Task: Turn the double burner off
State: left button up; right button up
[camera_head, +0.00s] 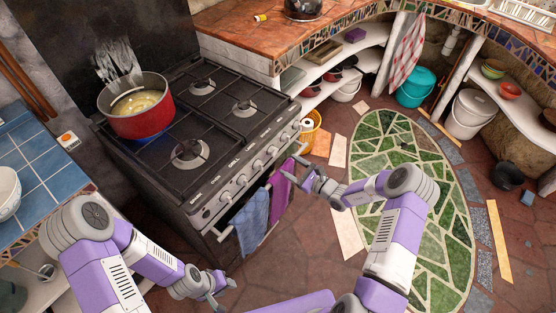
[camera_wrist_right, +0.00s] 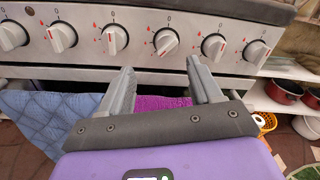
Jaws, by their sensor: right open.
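The stove (camera_head: 215,125) has a front panel with a row of white knobs. In the right wrist view, a white knob (camera_wrist_right: 165,41) with a tilted grip lies just beyond and between my right fingertips. My right gripper (camera_wrist_right: 160,65) is open, empty and apart from it. In the head view, my right gripper (camera_head: 299,175) is in front of the panel's right part. My left gripper (camera_head: 218,290) is open and empty, low in front.
A blue towel (camera_head: 252,220) and a purple towel (camera_head: 282,190) hang on the oven handle below the knobs. A yellow basket (camera_head: 312,132) stands right of the stove. A blue-tiled counter (camera_head: 35,150) is at the left. The green mosaic floor (camera_head: 410,200) is clear.

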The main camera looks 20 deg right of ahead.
aim_at(273, 152)
jog(key=b+x, duration=0.2)
jog(key=x, duration=0.5)
jog(key=shift+w+d+r, duration=0.2)
jog(key=shift+w, duration=0.25)
jog(key=c, duration=1)
jog(key=shift+c, duration=0.2)
